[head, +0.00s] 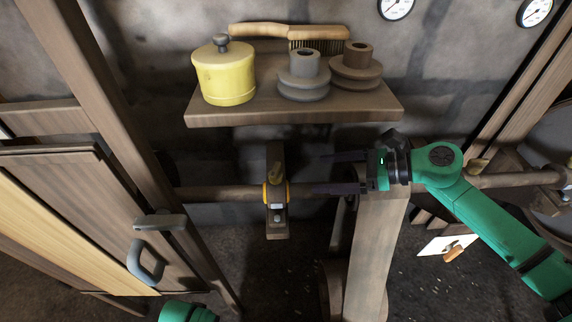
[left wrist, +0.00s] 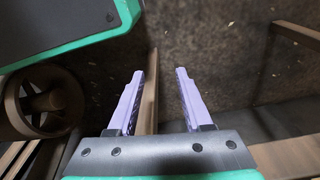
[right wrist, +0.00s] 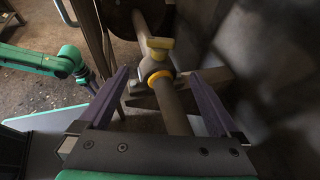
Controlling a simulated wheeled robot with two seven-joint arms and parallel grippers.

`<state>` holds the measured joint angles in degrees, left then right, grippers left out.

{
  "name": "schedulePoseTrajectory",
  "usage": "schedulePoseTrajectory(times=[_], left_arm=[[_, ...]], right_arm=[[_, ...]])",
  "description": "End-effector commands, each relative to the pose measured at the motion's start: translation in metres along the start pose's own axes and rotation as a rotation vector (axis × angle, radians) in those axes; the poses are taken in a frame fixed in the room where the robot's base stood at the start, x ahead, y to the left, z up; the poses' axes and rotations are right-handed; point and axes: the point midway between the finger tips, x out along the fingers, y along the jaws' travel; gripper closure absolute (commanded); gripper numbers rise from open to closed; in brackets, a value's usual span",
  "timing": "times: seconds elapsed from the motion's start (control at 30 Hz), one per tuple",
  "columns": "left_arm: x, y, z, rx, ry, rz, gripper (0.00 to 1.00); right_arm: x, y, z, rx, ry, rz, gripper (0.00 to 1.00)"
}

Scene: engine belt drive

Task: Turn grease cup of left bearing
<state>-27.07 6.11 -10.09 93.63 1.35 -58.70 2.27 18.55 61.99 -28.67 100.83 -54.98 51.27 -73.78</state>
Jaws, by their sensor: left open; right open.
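The left bearing (head: 276,205) sits on the shaft (head: 225,193) below the shelf, with a yellow ring at its middle. In the right wrist view, the bearing (right wrist: 157,74) appears between and beyond the fingertips. My left gripper (left wrist: 160,74) is open and empty over dark floor, away from the bearing; the head view hides its fingers.
A shelf (head: 300,118) above carries a yellow canister (head: 224,75), a brush (head: 290,34) and two grey-brown pulleys (head: 303,76). A broad belt (head: 375,250) runs down right of the bearing. A wooden door with a handle (head: 146,262) stands left.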

Motion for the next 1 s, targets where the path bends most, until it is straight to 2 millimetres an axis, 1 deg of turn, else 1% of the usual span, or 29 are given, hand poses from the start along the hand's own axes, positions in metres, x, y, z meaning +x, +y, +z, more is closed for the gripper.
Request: schedulePoseTrajectory(times=[0.03,0.17,0.2,0.33,0.4,0.5,0.7,0.73,0.77,0.8,0.87,0.9,0.93,1.0], left_arm=[[0.002,-0.001,0.004,-0.001,-0.005,-0.003,0.50],[0.013,-0.005,0.014,-0.003,-0.009,-0.009,0.50],[0.015,-0.005,0.016,-0.003,-0.008,-0.010,0.50],[0.019,-0.006,0.018,-0.004,-0.008,-0.012,0.50],[0.020,-0.006,0.019,-0.004,-0.007,-0.012,0.50],[0.021,-0.006,0.020,-0.004,-0.008,-0.012,0.50],[0.021,-0.006,0.020,-0.004,-0.008,-0.012,0.50],[0.021,-0.006,0.020,-0.004,-0.008,-0.012,0.50],[0.021,-0.006,0.020,-0.004,-0.008,-0.012,0.50],[0.021,-0.006,0.020,-0.004,-0.008,-0.012,0.50],[0.021,-0.006,0.020,-0.004,-0.008,-0.012,0.50],[0.021,-0.006,0.020,-0.004,-0.008,-0.012,0.50],[0.021,-0.006,0.020,-0.004,-0.008,-0.012,0.50],[0.021,-0.006,0.020,-0.003,-0.008,-0.012,0.50]], right_arm=[[0.012,0.000,0.011,-0.003,-0.007,0.002,0.03],[0.045,0.001,0.024,-0.001,-0.006,0.003,0.03],[0.056,0.001,0.024,0.000,-0.005,0.003,0.03],[0.083,0.000,0.022,0.003,-0.004,0.002,0.03],[0.091,0.001,0.021,0.003,-0.001,0.002,0.03],[0.097,0.000,0.020,0.002,-0.001,0.000,0.03],[0.097,0.000,0.019,0.003,0.000,0.000,0.03],[0.097,0.000,0.020,0.003,0.000,0.000,0.10],[0.097,0.000,0.019,0.003,0.000,0.000,0.22],[0.097,0.000,0.019,0.003,0.000,0.000,0.37],[0.097,0.000,0.019,0.003,-0.001,0.000,0.60],[0.097,0.000,0.019,0.003,-0.001,0.000,0.75],[0.097,0.000,0.019,0.003,-0.001,0.000,0.87],[0.097,0.000,0.019,0.003,-0.001,0.000,0.88]])
